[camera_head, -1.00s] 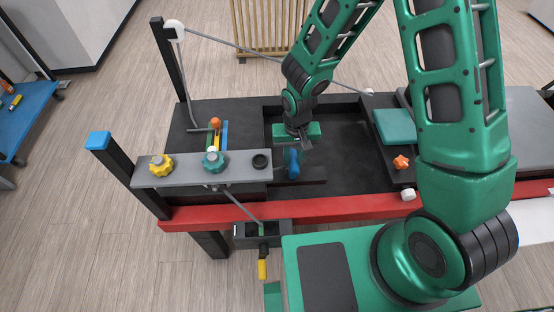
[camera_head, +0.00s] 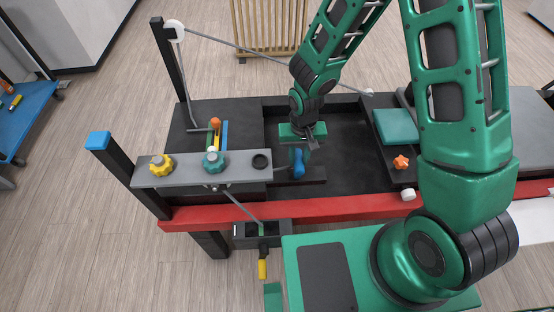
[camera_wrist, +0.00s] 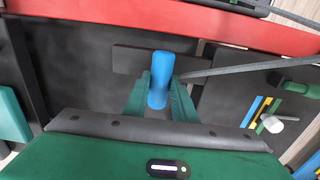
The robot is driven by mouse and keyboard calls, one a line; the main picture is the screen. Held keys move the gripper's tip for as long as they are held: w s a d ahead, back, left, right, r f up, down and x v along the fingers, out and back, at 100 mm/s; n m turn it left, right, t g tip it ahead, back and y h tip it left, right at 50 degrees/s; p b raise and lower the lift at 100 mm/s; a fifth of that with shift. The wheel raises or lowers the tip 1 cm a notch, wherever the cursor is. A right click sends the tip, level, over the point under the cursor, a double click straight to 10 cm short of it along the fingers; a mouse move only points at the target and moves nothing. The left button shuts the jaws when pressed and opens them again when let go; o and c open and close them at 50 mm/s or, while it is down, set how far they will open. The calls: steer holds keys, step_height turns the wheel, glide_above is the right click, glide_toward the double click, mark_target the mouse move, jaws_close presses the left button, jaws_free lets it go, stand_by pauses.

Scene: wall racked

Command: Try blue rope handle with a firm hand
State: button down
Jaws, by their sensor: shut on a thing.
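The blue rope handle (camera_head: 298,163) is a short blue cylinder above the dark recessed part of the bench. A grey rope runs from it to the left in the head view, and to the right in the wrist view (camera_wrist: 159,80). My gripper (camera_head: 297,150) reaches down over the handle from above. In the wrist view its two green fingers (camera_wrist: 158,98) stand on either side of the handle and are shut on it. The handle's lower end between the fingers is partly hidden.
A grey plate (camera_head: 180,175) with a yellow knob (camera_head: 161,165) and a teal knob (camera_head: 213,161) lies left of the handle. A red rail (camera_head: 330,207) edges the bench front. A teal block (camera_head: 396,126) and orange knob (camera_head: 401,162) are right. Dark floor between is clear.

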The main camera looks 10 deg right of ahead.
steer(key=shift+d, duration=0.9)
stand_by(1.6)
steer(key=shift+a, duration=0.25)
stand_by(0.3)
steer(key=c, duration=1.4)
jaws_free()
steer(key=shift+a, duration=0.1)
steer(key=shift+r, duration=8.85)
